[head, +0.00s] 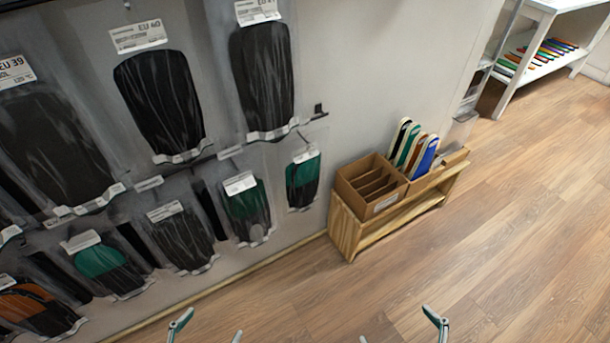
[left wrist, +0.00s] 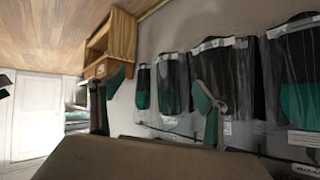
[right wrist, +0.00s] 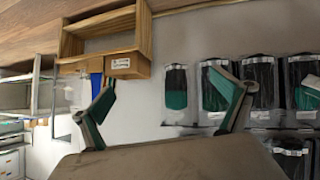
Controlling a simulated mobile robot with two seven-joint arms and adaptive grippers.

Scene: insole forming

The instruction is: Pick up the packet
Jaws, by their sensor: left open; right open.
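Several clear packets with dark insoles hang in rows on the grey wall in the head view. The upper row has a black packet labelled EU 40 (head: 160,105) and another black one (head: 262,78). The lower row has a black-and-green packet (head: 302,182), a green-topped one (head: 247,210), a black one (head: 181,238) and an orange one (head: 38,308). Which one is meant cannot be told. My left gripper (head: 207,330) is open and empty at the bottom edge, apart from the packets. My right gripper (head: 398,328) is open and empty over the floor.
A low wooden shelf (head: 350,232) stands against the wall, with a divided cardboard box (head: 371,186) and several coloured insoles (head: 414,150) on it. A white rack (head: 545,62) stands at the back right. The wooden floor (head: 500,230) is clear in front.

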